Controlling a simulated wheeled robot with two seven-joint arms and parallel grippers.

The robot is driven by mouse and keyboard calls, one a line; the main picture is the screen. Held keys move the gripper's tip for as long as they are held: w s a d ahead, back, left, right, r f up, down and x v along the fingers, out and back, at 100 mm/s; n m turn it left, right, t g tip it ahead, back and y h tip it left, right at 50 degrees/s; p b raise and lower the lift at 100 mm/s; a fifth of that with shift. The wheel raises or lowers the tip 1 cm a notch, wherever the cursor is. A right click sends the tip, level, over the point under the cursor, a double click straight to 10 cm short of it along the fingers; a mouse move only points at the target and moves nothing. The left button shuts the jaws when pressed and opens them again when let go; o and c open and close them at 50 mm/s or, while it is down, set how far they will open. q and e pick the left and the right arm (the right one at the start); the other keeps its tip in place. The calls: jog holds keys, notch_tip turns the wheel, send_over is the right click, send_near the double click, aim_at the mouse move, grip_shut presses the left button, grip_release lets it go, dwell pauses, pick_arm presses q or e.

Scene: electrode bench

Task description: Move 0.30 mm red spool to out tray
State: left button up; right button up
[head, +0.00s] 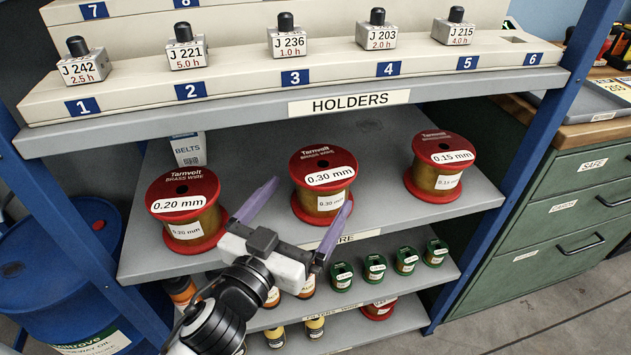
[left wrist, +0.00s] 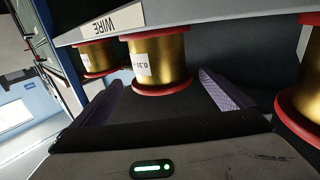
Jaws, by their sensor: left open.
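The 0.30 mm red spool (head: 322,203), with red flanges and brass wire, stands upright in the middle of the wire shelf. It also shows in the left wrist view (left wrist: 172,62), between the fingers and beyond them. My left gripper (head: 312,190) is open and empty in front of this spool, its purple fingers pointing toward it on either side. In the left wrist view, the gripper (left wrist: 160,82) has a visible gap ahead of its palm. A grey tray (head: 548,101) lies partly visible on the wooden bench at right; I cannot read whether it is the out tray. My right gripper is not in view.
The 0.20 mm spool (head: 187,222) stands left and the 0.15 mm spool (head: 440,180) right on the same shelf. The holder shelf (head: 250,113) overhangs them. A blue post (head: 508,170) separates the shelves from the green drawers (head: 560,210).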

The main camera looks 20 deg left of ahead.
aim_at(323, 174)
pick_arm(q)
jog(key=w, duration=0.8)
jog(key=shift+d, duration=0.35)
